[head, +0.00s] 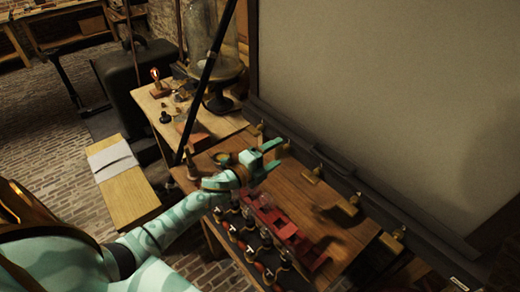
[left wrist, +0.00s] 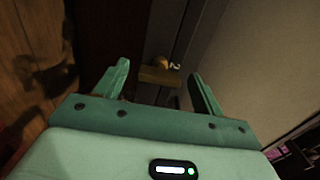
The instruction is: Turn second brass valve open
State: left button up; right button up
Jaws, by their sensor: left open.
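Several brass valves sit in a row along the dark rail (head: 330,172) below the large pale panel. One brass valve (head: 258,127) is at the far left end, and others (head: 313,175) (head: 349,204) (head: 397,234) follow to the right. My left gripper (head: 281,154) is open at the second valve from the left, which it partly hides in the head view. In the left wrist view this brass valve (left wrist: 158,75) shows between and beyond the open fingers of my left gripper (left wrist: 160,70). I cannot see contact. My right gripper is out of view.
A dark slanted rod (head: 207,75) rises left of the gripper.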

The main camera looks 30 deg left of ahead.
pick_arm(q)
jog(key=b+v, duration=0.1)
jog(key=v, duration=1.5)
